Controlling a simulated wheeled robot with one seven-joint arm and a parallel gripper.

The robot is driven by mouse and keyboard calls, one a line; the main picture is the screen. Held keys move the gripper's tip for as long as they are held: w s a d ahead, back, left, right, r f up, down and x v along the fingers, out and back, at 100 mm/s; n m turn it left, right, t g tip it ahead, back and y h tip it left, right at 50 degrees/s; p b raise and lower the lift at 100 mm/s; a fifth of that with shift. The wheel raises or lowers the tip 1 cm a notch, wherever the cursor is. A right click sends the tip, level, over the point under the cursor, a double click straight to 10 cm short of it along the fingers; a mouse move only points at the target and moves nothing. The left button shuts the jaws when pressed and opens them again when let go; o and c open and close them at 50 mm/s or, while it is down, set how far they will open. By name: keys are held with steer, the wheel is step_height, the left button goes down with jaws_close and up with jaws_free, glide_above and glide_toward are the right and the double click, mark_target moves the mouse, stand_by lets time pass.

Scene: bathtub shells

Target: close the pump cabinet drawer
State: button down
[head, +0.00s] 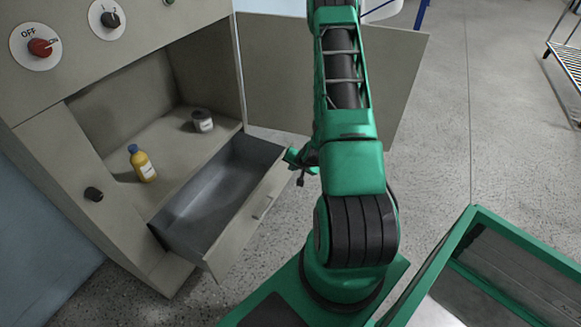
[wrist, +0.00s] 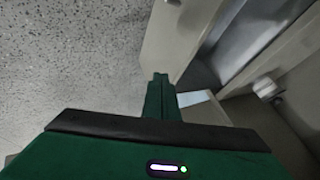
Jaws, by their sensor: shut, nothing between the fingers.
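The pump cabinet (head: 180,55) is a grey-beige box at the left of the head view. Its drawer (head: 236,228) is pulled out and looks empty inside, with a small handle (head: 262,207) on its front. My gripper (head: 298,168) is by the far end of the drawer front, partly hidden by my arm. In the wrist view my gripper (wrist: 160,80) has its fingers together, with nothing between them. The drawer front (wrist: 172,35) lies just beyond the fingertips there; I cannot tell whether they touch.
The cabinet door (head: 400,75) stands wide open behind my arm. A yellow bottle (head: 143,165) and a dark-lidded jar (head: 202,121) stand on the cabinet shelf above the drawer. A metal rack (head: 568,55) is at the far right. Speckled floor (head: 440,170) is clear between.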

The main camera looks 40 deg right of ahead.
mark_target(278, 168)
steer(key=shift+w+a+f, duration=0.1)
steer(key=shift+w+f, duration=0.7)
steer(key=shift+w, duration=0.4)
steer(key=shift+w+d+f, duration=0.1)
steer(key=shift+w+f, duration=0.75)
steer(key=shift+w, duration=0.35)
steer(key=shift+w+a+f, duration=0.1)
steer(key=shift+w+f, duration=0.7)
steer(key=shift+w, duration=0.4)
